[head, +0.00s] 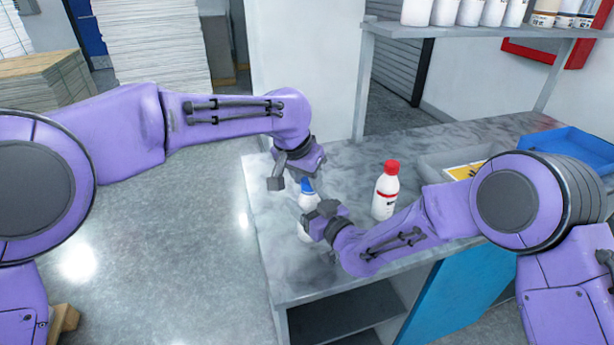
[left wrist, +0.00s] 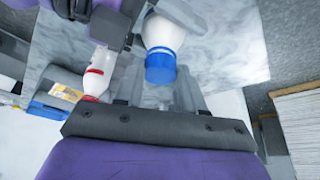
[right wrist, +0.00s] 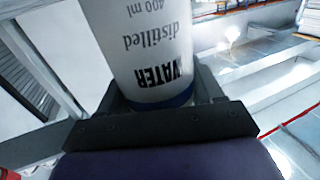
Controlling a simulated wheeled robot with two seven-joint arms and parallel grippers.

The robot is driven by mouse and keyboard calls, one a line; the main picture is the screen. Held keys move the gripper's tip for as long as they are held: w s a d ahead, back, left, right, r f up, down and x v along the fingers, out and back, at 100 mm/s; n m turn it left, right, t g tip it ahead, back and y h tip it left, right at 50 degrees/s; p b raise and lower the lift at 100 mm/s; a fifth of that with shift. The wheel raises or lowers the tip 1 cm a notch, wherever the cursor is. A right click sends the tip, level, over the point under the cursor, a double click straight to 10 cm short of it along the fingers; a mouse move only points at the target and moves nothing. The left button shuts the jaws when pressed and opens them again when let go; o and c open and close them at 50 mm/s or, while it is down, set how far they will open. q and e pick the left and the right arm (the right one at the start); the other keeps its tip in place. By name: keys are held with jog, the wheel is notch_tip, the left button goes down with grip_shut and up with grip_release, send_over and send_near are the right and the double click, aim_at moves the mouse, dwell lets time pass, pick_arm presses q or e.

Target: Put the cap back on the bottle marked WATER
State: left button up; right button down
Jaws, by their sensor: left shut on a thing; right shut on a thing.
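The white bottle marked WATER (right wrist: 155,50) stands in my right gripper (right wrist: 165,100), which is shut around its body. In the head view the bottle (head: 307,201) is partly hidden by my right gripper (head: 322,215). The blue cap (head: 307,186) is at the bottle's top, below my left gripper (head: 300,182). In the left wrist view the cap (left wrist: 160,68) lies between the fingers of my left gripper (left wrist: 160,92), shut on it. The cap looks in line with the bottle neck; I cannot tell whether it is seated.
A white bottle with a red cap (head: 386,190) stands to the right on the grey marbled table (head: 262,215). A grey tray (head: 440,160) and a blue bin (head: 572,145) are farther right. A shelf (head: 450,30) with several bottles is above the back.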

pick_arm(q)
jog(key=m, duration=0.2)
jog(key=m+g+h, duration=0.1)
jog(key=m, duration=0.3)
jog(key=shift+w+a+f+g+h, duration=0.1)
jog(key=shift+w+a+g+h, duration=0.15)
jog(key=shift+g+h, duration=0.15)
jog(key=m, duration=0.2)
jog(key=m+g, duration=0.1)
jog(key=m, duration=0.1)
jog(key=shift+w+g, duration=0.2)
jog(key=shift+g, duration=0.1)
jog(key=m, duration=0.1)
jog(key=m+g, duration=0.1)
jog(key=m, duration=0.3)
jog(key=shift+w+g, duration=0.25)
jog(key=shift+g, duration=0.15)
jog(key=m+g, duration=0.1)
jog(key=m, duration=0.1)
jog(key=shift+d+m, duration=0.15)
jog(key=shift+m, duration=0.25)
jog(key=shift+s, duration=0.1)
jog(key=o, duration=1.6)
